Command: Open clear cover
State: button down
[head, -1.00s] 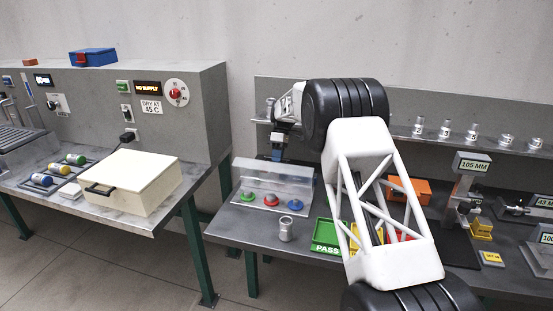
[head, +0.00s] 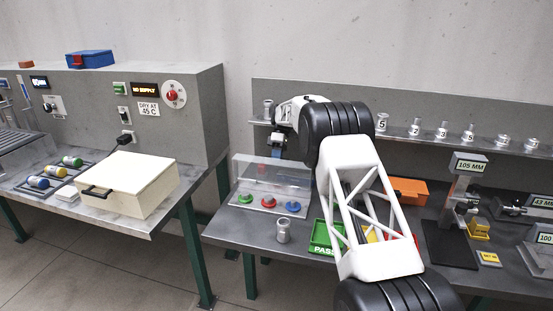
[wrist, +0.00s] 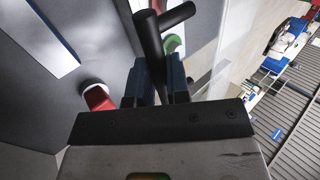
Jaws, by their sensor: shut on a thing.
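The clear cover (head: 268,172) is a see-through box-like lid at the left end of the right bench. Below its front edge sit a green button (head: 246,198), a red button (head: 269,198) and a blue button (head: 292,206) on a light plate. My gripper (head: 277,152) is at the cover's upper edge. In the wrist view, the blue fingers of my gripper (wrist: 155,85) are shut on a black bar handle (wrist: 150,40). The red button (wrist: 97,97) and the green button (wrist: 172,43) show beside it. My arm hides part of the bench to the right.
A metal cup (head: 283,231) stands just in front of the button plate. A green PASS tray (head: 320,240) is right of it, partly behind my arm. A shelf (head: 400,131) with several metal parts runs behind. A cream box (head: 127,183) sits on the left bench.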

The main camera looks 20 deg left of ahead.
aim_at(280, 165)
jog(key=shift+f, duration=0.2)
jog(key=c, duration=1.1)
grip_release()
jog(key=shift+r, duration=0.1)
jog(key=shift+r, duration=0.15)
jog(key=shift+r, duration=1.85)
jog(key=shift+s+d+f, duration=0.1)
jog(key=shift+s+d, duration=0.35)
jog(key=shift+s, duration=0.45)
jog(key=shift+s+d+r, duration=0.1)
jog(key=shift+s+d, duration=0.4)
jog(key=shift+s, duration=0.4)
jog(key=shift+s+d+f, duration=0.1)
jog(key=shift+s+d, duration=0.35)
jog(key=shift+s, duration=0.45)
jog(key=shift+s+d+r, duration=0.15)
jog(key=shift+s+d, duration=0.15)
jog(key=shift+s, duration=0.35)
jog(key=shift+s+d+r, duration=0.15)
jog(key=shift+s+d, duration=0.1)
jog(key=shift+s, duration=0.4)
jog(key=s+d, duration=0.3)
jog(key=s, duration=0.3)
jog(key=shift+s+r, duration=0.25)
jog(key=shift+r, duration=0.15)
